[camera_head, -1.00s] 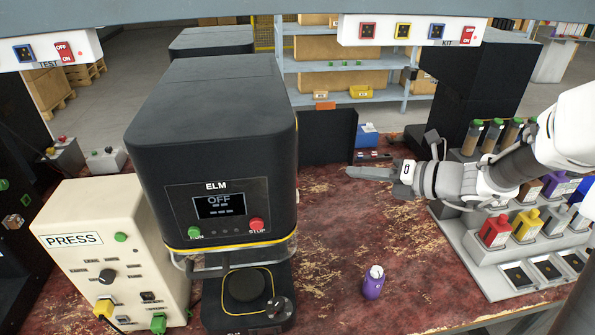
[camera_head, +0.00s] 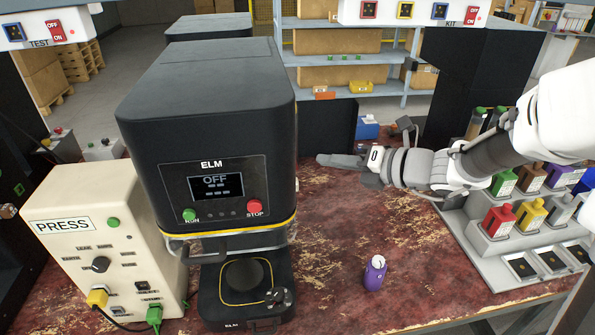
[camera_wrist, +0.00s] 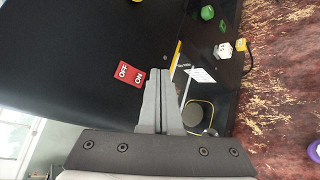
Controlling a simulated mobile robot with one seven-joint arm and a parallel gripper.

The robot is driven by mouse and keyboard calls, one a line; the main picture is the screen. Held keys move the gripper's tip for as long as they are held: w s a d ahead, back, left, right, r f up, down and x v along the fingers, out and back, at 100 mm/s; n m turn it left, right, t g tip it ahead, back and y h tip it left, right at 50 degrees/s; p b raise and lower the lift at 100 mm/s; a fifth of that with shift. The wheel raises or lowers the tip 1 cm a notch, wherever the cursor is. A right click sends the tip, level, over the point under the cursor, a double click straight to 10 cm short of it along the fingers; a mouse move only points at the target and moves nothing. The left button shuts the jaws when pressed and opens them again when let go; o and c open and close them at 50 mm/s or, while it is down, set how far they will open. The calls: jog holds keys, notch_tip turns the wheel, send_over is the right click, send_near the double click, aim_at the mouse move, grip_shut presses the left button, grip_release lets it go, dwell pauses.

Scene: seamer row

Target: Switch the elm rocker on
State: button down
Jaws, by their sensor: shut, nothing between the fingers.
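The ELM machine (camera_head: 208,130) is a black housing with a yellow stripe. Its display reads OFF, with a green RUN and a red STOP button below. In the wrist view, a red rocker (camera_wrist: 130,74) marked OFF and ON sits on the black side of a machine (camera_wrist: 85,50) that looks like the ELM. Which half is pressed in I cannot tell. The rocker is hidden in the head view. My gripper (camera_head: 322,160) is shut and empty, to the right of the ELM housing. In the wrist view its fingertips (camera_wrist: 160,73) appear just right of the rocker; contact is not clear.
A cream PRESS box (camera_head: 100,240) stands left of the ELM. A small purple bottle (camera_head: 375,273) stands on the worn red table (camera_head: 335,230). A grey rack of coloured containers (camera_head: 500,245) is at the right. Overhead boxes carry TEST and KIT rockers (camera_head: 473,15).

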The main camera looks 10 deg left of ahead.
jog(key=shift+s+a+f, duration=0.1)
jog(key=shift+s+a, duration=0.1)
jog(key=shift+a, duration=0.35)
jog(key=shift+s+a, duration=0.15)
jog(key=shift+a, duration=0.4)
jog(key=shift+a, duration=0.15)
dwell(1.2)
jog(key=shift+s+a, duration=0.1)
jog(key=shift+a, duration=0.15)
jog(key=shift+s+a+f, duration=0.1)
jog(key=shift+a, duration=0.2)
dwell(0.6)
jog(key=shift+d, duration=0.1)
jog(key=shift+w+d+p, duration=0.2)
jog(key=shift+d+p, duration=0.3)
jog(key=shift+d, duration=0.1)
